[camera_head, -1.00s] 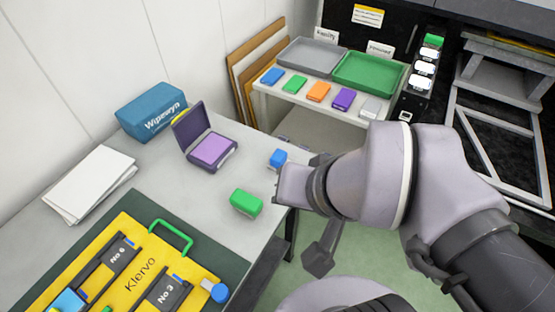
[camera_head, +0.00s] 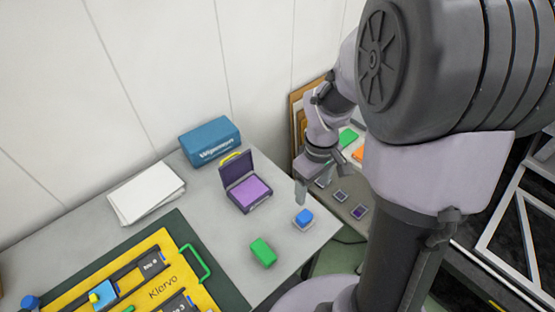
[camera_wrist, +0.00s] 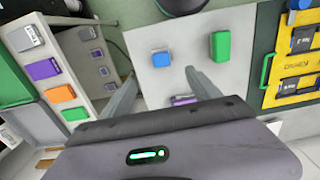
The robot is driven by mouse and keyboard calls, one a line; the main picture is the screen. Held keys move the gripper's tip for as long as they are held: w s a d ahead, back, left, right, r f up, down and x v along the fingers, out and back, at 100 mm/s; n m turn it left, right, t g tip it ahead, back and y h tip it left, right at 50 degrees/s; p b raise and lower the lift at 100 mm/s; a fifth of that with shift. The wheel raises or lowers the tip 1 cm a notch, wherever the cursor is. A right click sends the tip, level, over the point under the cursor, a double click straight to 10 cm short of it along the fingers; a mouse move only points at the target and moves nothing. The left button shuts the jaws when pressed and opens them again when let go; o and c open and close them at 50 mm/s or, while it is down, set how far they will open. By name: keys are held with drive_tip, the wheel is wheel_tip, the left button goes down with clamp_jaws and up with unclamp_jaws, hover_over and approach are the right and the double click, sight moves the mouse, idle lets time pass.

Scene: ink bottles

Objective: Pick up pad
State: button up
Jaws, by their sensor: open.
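An open dark purple case with a lilac ink pad (camera_head: 254,191) in it stands on the grey table. Its purple edge (camera_wrist: 183,100) partly shows in the wrist view, cut off by my gripper body. A small blue block with a pale base (camera_head: 303,219) and a green block (camera_head: 263,252) stand nearer the front; the wrist view also shows the blue block (camera_wrist: 161,59) and green block (camera_wrist: 220,46). My gripper (camera_head: 320,178) is open and empty above the table's right end, apart from the blue block.
A blue box (camera_head: 210,141) and white paper (camera_head: 146,192) stand near the wall. A yellow case on a dark green mat (camera_head: 223,287) fills the front left. A side shelf with coloured pads (camera_wrist: 60,94) lies beyond the table's right edge, partly hidden by my arm in the head view.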

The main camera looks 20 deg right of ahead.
sight(305, 216)
drive_tip(key=f+b, duration=0.2)
drive_tip(key=f, duration=0.4)
drive_tip(key=f+b, duration=0.3)
drive_tip(key=f, duration=0.3)
drive_tip(key=shift+s+a, duration=0.2)
drive_tip(key=f+b, duration=0.1)
drive_tip(key=f, duration=0.1)
drive_tip(key=w+f+b, duration=0.1)
drive_tip(key=f+b, duration=0.1)
drive_tip(key=f, duration=0.1)
drive_tip(key=shift+w+a+f, duration=0.1)
drive_tip(key=shift+w+f, duration=0.05)
drive_tip(key=shift+f, duration=0.2)
drive_tip(key=shift+r, duration=0.2)
drive_tip(key=c, duration=1.4)
